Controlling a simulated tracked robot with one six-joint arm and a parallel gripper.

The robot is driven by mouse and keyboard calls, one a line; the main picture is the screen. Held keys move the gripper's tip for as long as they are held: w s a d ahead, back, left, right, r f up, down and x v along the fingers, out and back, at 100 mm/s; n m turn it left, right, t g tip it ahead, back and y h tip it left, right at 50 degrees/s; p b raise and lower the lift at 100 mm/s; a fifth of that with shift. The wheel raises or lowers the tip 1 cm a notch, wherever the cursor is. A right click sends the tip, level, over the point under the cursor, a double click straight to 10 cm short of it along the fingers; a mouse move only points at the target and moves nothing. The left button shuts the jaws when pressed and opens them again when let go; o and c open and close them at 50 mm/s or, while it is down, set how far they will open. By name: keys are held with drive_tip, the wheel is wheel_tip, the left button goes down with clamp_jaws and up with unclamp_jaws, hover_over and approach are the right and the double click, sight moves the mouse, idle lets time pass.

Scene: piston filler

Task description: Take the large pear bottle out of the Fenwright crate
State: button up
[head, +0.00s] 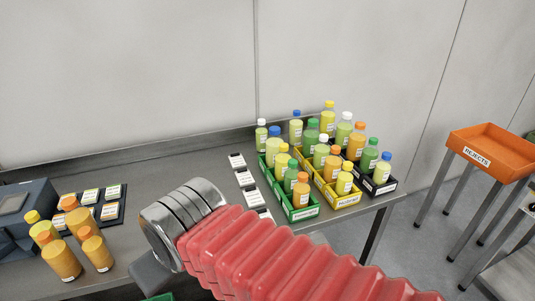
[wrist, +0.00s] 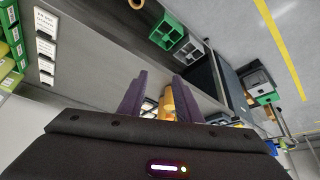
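Three crates of bottles stand together at the right end of the bench: a green crate (head: 303,213), a yellow crate (head: 347,200) and a dark crate (head: 385,188). Their front labels are too small to read surely, so I cannot tell which is Fenwright. They hold large and small bottles in yellow, green and orange; I cannot tell which is the large pear bottle. A pale yellow-green bottle with a white cap (head: 343,130) is among the taller ones. My gripper (wrist: 160,75) shows in the wrist view with two purple fingers apart and nothing held; the head view hides them.
Orange bottles (head: 61,259) and a dark label board (head: 92,213) are on the left bench beside a blue-grey machine (head: 25,215). White cards (head: 244,179) lie left of the crates. An orange rejects tray (head: 490,143) stands at right, across a floor gap.

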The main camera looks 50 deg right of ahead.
drive_tip(key=shift+o, duration=0.2)
drive_tip(key=shift+w, duration=0.1)
